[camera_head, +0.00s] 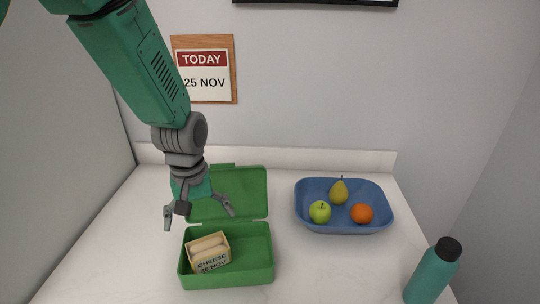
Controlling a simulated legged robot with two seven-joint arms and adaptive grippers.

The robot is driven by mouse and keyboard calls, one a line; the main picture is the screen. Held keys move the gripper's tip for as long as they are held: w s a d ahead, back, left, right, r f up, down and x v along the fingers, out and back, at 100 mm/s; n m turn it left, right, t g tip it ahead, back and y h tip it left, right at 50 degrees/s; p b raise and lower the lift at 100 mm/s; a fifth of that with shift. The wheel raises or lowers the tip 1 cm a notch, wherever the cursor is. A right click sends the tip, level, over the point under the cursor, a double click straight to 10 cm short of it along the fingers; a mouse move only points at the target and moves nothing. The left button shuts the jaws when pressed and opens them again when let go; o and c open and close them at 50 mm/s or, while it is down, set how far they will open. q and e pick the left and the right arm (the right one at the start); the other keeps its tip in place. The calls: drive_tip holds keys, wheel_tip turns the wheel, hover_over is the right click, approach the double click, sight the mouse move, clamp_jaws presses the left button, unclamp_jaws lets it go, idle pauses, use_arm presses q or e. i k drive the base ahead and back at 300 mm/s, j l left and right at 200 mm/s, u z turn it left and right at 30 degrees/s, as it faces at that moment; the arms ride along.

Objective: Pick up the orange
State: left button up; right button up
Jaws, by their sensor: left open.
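The orange (361,214) lies in the right part of a blue bowl (342,228) on the white counter. A green apple (320,212) and a yellow-green pear (339,192) are in the same bowl, to its left. My left gripper (198,217) hangs with its fingers spread, empty, above the open green lunch box (228,281). It is well to the left of the orange and apart from it. My right gripper is not in view.
The lunch box holds a cheese sandwich pack (210,254), and its lid (245,192) is folded back. A teal bottle (433,272) stands at the front right. White counter (325,268) is clear in front of the bowl. A calendar (204,72) hangs on the wall.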

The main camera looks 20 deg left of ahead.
sight(360, 213)
drive_tip(key=k+j, duration=0.1)
drive_tip(key=k, duration=0.4)
drive_tip(key=k+j, duration=0.15)
drive_tip(key=k, duration=0.35)
